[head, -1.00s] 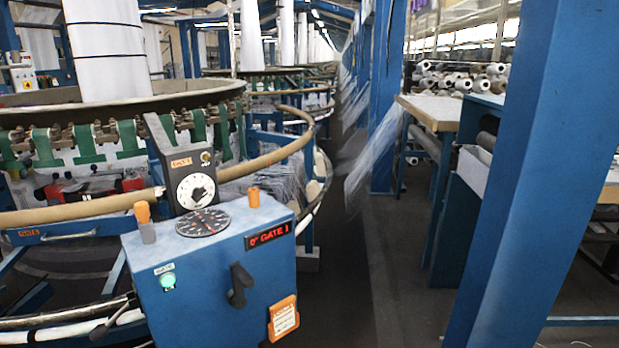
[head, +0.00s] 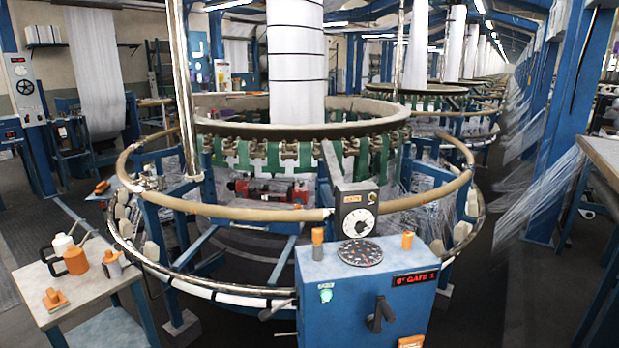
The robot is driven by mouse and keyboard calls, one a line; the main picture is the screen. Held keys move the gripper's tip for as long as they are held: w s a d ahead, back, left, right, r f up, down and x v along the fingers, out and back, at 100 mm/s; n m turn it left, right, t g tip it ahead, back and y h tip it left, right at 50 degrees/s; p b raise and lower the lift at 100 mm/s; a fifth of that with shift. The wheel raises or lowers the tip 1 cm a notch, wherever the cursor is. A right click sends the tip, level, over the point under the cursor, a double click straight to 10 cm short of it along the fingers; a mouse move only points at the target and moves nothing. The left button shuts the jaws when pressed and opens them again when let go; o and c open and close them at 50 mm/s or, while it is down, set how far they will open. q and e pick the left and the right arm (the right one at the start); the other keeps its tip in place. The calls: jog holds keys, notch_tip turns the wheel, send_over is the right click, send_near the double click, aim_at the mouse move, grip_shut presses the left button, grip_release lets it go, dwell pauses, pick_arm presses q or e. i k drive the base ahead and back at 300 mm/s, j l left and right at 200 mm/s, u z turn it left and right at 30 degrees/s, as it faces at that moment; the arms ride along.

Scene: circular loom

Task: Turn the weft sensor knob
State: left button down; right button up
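A blue control box (head: 352,290) stands in front of the circular loom. A dark upright panel with an orange label rises behind it and carries a round white dial with a knob (head: 358,223), which I take to be the weft sensor knob; its label is too small to read. A flat black dial (head: 360,252) lies on the box top, between two orange-topped pieces. A black lever handle (head: 380,314) and a lit green button (head: 326,295) are on the box front. Neither of my grippers is in view.
The loom's tan ring rail (head: 230,211) curves behind the box. A small table (head: 35,290) at the lower left holds a mug, bottles and an orange item. Dark floor is open at the right, before a blue post (head: 560,190) and a bench (head: 607,155).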

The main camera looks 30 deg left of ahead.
aim_at(361, 226)
jog(key=i+j, duration=0.1)
jog(key=j, duration=0.55)
jog(key=i+j+z, duration=0.1)
jog(key=j, duration=0.5)
jog(key=i+j, duration=0.1)
jog(key=j, duration=0.55)
jog(key=z, duration=0.05)
